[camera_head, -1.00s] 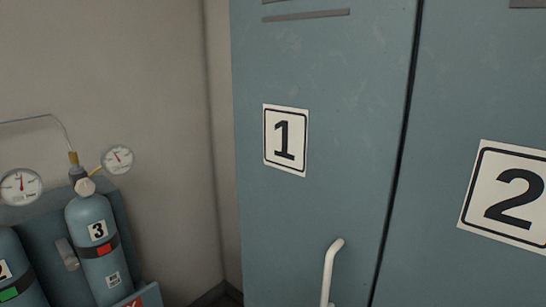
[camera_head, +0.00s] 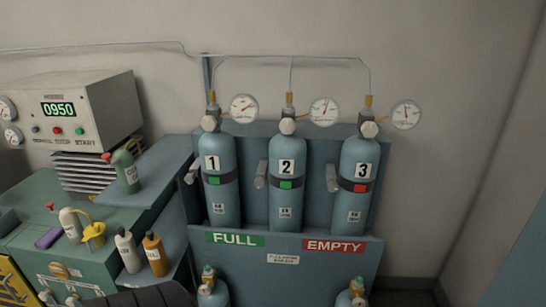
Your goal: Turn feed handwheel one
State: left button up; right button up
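Neither of my grippers is in view, and nothing covers the knob of cylinder 1.
A compressor panel (camera_head: 83,113) reading 0950 stands at the left. Green and blue surfaces there hold several small bottles. FULL (camera_head: 234,238) and EMPTY (camera_head: 334,246) signs mark the rack's front. More cylinder tops show at the bottom edge. Bare wall lies right of the rack.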

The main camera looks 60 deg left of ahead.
aim_at(209, 123)
jog(key=j+u, duration=0.1)
jog(key=u, duration=2.05)
